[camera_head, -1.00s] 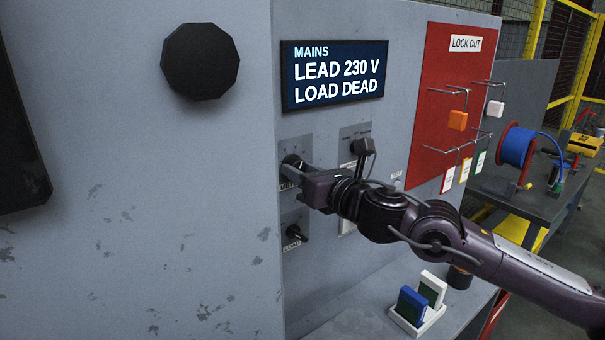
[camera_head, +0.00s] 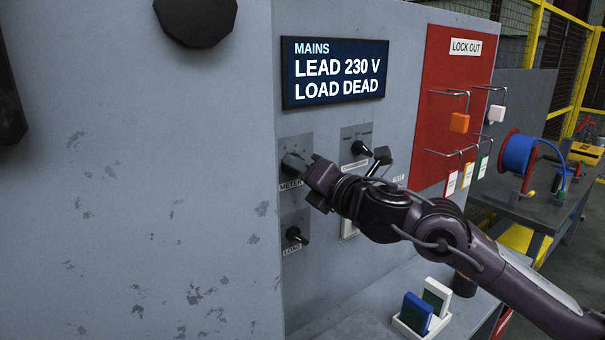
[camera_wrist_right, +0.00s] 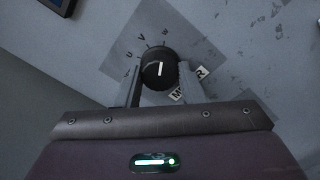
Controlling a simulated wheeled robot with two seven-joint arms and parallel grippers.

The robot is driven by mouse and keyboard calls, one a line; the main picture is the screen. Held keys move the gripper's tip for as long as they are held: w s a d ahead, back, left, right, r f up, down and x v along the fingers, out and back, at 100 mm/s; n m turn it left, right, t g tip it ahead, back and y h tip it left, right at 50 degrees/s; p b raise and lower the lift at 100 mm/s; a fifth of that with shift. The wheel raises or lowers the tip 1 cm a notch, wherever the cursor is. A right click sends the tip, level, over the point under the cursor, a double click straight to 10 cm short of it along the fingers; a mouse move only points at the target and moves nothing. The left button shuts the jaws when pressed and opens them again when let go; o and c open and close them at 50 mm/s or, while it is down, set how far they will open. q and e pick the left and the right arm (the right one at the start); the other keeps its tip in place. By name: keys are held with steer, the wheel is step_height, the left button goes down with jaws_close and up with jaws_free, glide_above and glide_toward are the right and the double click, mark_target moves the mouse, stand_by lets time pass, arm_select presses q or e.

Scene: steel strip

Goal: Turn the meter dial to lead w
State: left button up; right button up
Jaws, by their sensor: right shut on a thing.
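The meter dial (camera_head: 293,163) is a dark round knob on a grey plate, above a METER label (camera_head: 290,184). In the right wrist view the black dial (camera_wrist_right: 160,62) has a white pointer line, pointing roughly up in that picture. Small letters, among them a V (camera_wrist_right: 141,37), ring its far side; I cannot read them all. My right gripper (camera_head: 304,167) is at the dial, and in the wrist view its two fingers (camera_wrist_right: 157,80) are shut on the dial's sides. The display (camera_head: 335,73) reads MAINS, LEAD 230 V, LOAD DEAD. My left gripper is not in view.
A LOAD knob (camera_head: 297,236) is below the dial. Another black knob (camera_head: 362,149) and a lever handle (camera_head: 382,155) are to the right, close to my arm. A red lock-out board (camera_head: 440,120) carries hooks and tags. A tray (camera_head: 428,326) stands on the ledge below.

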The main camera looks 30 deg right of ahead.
stand_by(0.5)
steer(key=o, duration=1)
steer(key=shift+s+f, duration=0.1)
steer(key=s+d+b, duration=0.1)
steer(key=s+b, duration=0.4)
steer(key=s, duration=0.2)
steer(key=shift+s+d, duration=0.25)
